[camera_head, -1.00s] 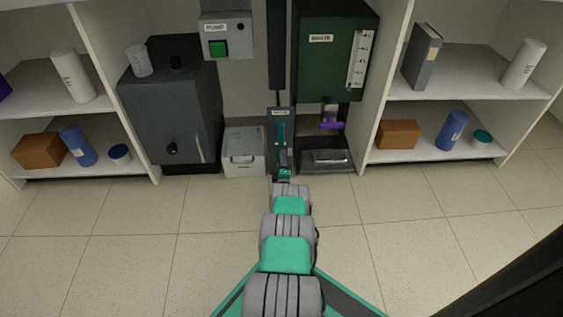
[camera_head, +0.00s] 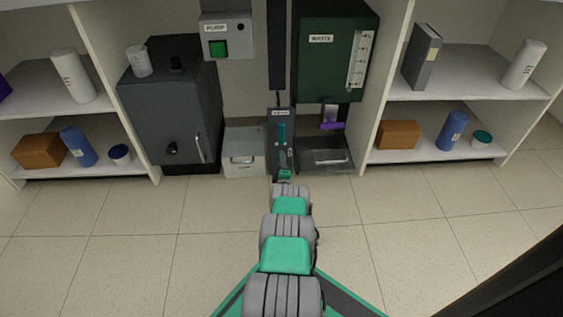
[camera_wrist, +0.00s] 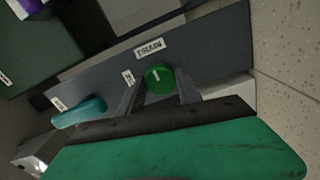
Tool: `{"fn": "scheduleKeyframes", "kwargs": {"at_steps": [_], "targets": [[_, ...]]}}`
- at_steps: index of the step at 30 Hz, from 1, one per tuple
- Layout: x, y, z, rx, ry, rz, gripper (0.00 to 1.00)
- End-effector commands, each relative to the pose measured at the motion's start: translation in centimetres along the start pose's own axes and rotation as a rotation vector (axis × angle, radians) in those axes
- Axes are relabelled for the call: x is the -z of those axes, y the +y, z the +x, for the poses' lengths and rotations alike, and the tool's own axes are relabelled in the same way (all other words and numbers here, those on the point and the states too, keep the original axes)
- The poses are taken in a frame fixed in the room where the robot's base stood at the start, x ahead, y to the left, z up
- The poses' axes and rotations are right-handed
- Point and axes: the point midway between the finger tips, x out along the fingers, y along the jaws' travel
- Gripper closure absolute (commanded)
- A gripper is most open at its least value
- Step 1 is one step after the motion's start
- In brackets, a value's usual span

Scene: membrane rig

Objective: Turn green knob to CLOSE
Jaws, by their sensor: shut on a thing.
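The green knob (camera_wrist: 160,78) is round with a short white mark and sits on a dark grey panel (camera_wrist: 215,45). A label reading DRAIN (camera_wrist: 150,48) is above it in the wrist view, and a smaller label (camera_wrist: 128,77) is to its left, too small to read. My gripper (camera_wrist: 160,88) has one finger on each side of the knob and is shut on it. In the head view the panel (camera_head: 271,128) stands upright in the middle; my arm hides the knob there.
A teal handle (camera_wrist: 80,112) is on the same panel, left of my fingers. A green WASTE tank (camera_head: 325,70) with a purple-handled valve (camera_head: 331,124) stands right of the panel. A light grey box (camera_head: 243,160) is left of it. The floor in front is clear.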

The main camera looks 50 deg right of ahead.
Motion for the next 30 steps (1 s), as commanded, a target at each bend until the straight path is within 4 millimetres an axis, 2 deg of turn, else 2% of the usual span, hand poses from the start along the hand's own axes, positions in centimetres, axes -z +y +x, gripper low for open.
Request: {"fn": "scheduleKeyframes", "kwargs": {"at_steps": [14, 17, 22, 30], "targets": [[-0.01, -0.05, -0.03, 0.001, 0.000, -0.001, 0.95], [0.00, -0.06, -0.04, 0.001, 0.000, -0.070, 0.95], [0.00, -0.06, -0.05, 0.001, 0.000, -0.294, 0.95], [0.00, -0.09, -0.06, 0.001, 0.000, -0.310, 0.95]]}}
